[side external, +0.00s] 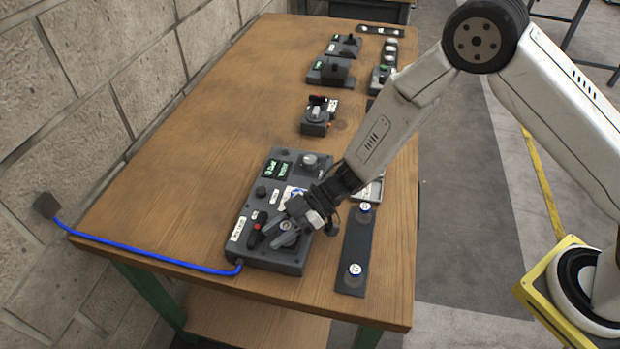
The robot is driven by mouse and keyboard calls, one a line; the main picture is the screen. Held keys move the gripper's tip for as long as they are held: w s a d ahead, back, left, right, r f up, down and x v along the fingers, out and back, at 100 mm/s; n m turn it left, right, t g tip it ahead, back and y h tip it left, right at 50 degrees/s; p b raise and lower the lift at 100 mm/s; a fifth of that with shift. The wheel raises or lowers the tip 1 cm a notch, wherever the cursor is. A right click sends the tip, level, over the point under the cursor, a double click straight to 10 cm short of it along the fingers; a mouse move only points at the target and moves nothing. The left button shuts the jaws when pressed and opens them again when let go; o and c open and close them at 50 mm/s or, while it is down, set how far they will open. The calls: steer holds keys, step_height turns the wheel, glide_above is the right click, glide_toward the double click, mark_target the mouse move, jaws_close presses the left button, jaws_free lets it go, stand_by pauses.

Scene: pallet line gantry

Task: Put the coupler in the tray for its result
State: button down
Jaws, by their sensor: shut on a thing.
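My gripper (275,238) is low over the front of a dark grey test box (268,190) on the wooden table. Its fingers are shut on a small part, mostly hidden by them. I cannot tell whether this is the coupler or a control of the box. The box has a lit green display (278,169), a pale knob (310,161) at the back, a small black knob (261,191) and a red-tipped part (256,226) beside the fingers. No tray is clearly identifiable.
A dark strip (352,245) with two round blue-rimmed pieces lies right of the box. A blue cable (150,255) runs left to the wall. A smaller device (318,117) and several others stand farther back. The left of the wooden table (190,150) is clear.

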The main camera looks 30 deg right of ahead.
steer(key=shift+f, duration=0.5)
steer(key=shift+f, duration=0.2)
steer(key=shift+c, duration=1.9)
jaws_free()
steer(key=shift+w, duration=0.1)
steer(key=shift+v, duration=1)
steer(key=v, duration=0.3)
steer(key=shift+d+r, duration=0.15)
steer(key=shift+r, duration=0.05)
step_height(320, 180, up, 4)
steer(key=shift+r, duration=1.3)
